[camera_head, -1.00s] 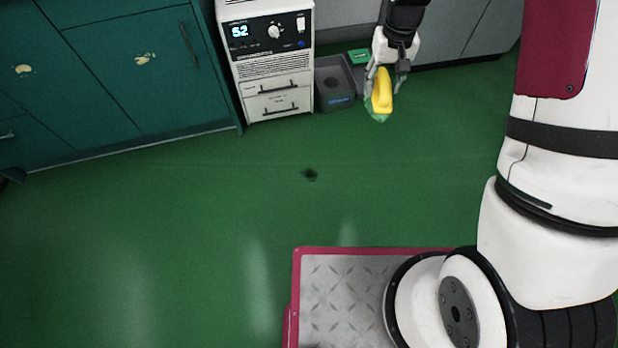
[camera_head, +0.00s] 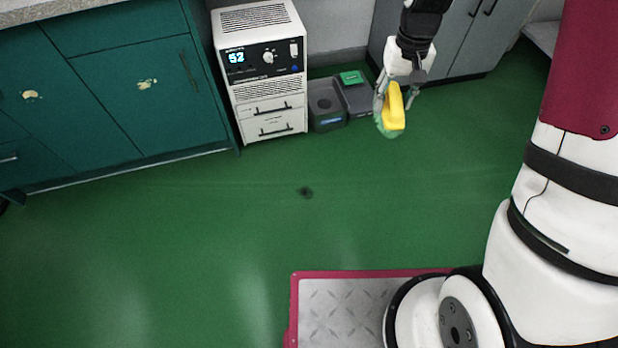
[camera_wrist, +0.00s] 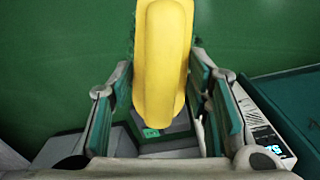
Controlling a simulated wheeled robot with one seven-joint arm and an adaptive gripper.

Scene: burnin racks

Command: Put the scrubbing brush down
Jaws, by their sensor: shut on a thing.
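The scrubbing brush (camera_head: 394,108) has a yellow back and green bristles. My gripper (camera_head: 397,104) holds it above the green floor, right of the grey bins. In the wrist view the yellow body of the brush (camera_wrist: 163,60) stands between the two finger pads of my gripper (camera_wrist: 165,95) and hides much of what lies beyond. The contact with the pads is only partly visible there. The bristles point down in the head view.
Two dark grey bins (camera_head: 327,104) stand by the wall, one with a green label (camera_head: 351,77). A white burn-in unit (camera_head: 262,70) reading 52 is left of them, then teal cabinets (camera_head: 150,95). Grey cabinets (camera_head: 470,40) stand behind. The green floor (camera_head: 200,220) is mostly clear.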

